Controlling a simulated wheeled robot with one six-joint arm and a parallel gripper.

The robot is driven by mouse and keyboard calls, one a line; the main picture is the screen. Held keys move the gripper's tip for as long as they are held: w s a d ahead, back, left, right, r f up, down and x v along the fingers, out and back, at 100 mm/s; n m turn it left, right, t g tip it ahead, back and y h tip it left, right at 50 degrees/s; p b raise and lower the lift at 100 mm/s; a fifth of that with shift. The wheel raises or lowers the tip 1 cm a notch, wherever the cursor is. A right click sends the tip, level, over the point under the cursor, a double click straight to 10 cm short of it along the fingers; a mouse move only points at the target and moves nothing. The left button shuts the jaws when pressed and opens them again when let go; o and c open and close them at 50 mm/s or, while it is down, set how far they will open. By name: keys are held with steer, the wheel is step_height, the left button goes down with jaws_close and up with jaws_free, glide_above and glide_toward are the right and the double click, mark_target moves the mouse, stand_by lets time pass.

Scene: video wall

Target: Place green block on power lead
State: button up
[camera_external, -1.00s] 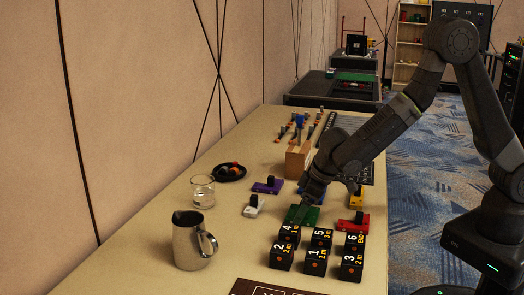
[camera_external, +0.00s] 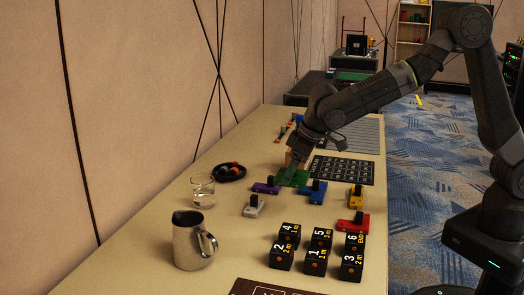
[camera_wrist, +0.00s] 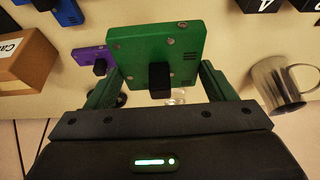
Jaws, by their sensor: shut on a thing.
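The green block (camera_external: 292,178) is a flat green slab with a black knob (camera_wrist: 160,77). My gripper (camera_external: 292,168) is shut on it and holds it near the purple block, by the corner of the dark grid board. In the wrist view the green block (camera_wrist: 155,48) fills the space ahead of my gripper (camera_wrist: 158,80), tilted slightly. I cannot pick out a power lead in either view. The dark grid board (camera_external: 343,170) carries rows of small marks too small to read.
Purple (camera_external: 265,188), blue (camera_external: 313,193), yellow (camera_external: 356,198), red (camera_external: 353,225) and white (camera_external: 254,207) blocks lie nearby. Several black numbered cubes (camera_external: 317,250), a metal jug (camera_external: 190,240) and a glass (camera_external: 202,191) stand in front. A wooden box (camera_wrist: 25,60) shows in the wrist view.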

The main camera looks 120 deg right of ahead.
steer(key=w+d+r+p, duration=0.1)
steer(key=w+d+p, duration=0.15)
steer(key=d, duration=0.45)
steer(key=w+d+r+p, duration=0.1)
steer(key=w+d, duration=0.2)
steer(key=d, duration=0.5)
steer(key=p, duration=0.2)
glide_above(230, 172)
steer(key=a, duration=0.1)
steer(key=f, duration=0.6)
steer(key=s+f, duration=0.1)
steer(key=f, duration=0.2)
steer(key=shift+f+p, duration=0.25)
steer(key=shift+p, duration=0.15)
steer(key=shift+f, duration=0.2)
steer(key=o, duration=1.2)
steer(key=shift+c, duration=0.2)
steer(key=shift+r, duration=0.1)
